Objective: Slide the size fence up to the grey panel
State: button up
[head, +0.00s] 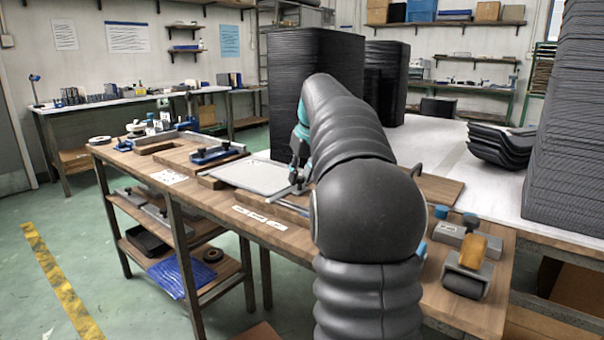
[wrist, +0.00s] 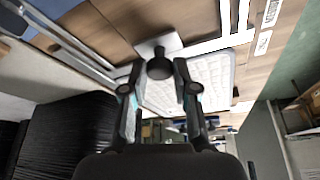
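The grey panel (head: 255,177) lies flat on the wooden bench, left of my arm. In the wrist view the panel (wrist: 214,76) shows pale and partly hidden behind my fingers. A dark round knob (wrist: 160,67) stands on a light metal plate, which looks like part of the size fence (wrist: 151,46), beside the panel. My gripper (wrist: 159,64) is open, with one finger on each side of the knob and a small gap showing. In the head view my gripper (head: 297,178) is low at the panel's right edge, and my arm hides most of the fence.
Blue-handled clamps (head: 217,154) lie left of the panel. White label strips (head: 258,217) are along the bench's front edge. A roller tool (head: 470,265) sits at the right end of the bench. A tall stack of black trays (head: 315,85) stands behind my arm.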

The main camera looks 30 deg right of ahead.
jog(key=o, duration=0.4)
jog(key=v, duration=1.2)
jog(key=shift+a, duration=0.1)
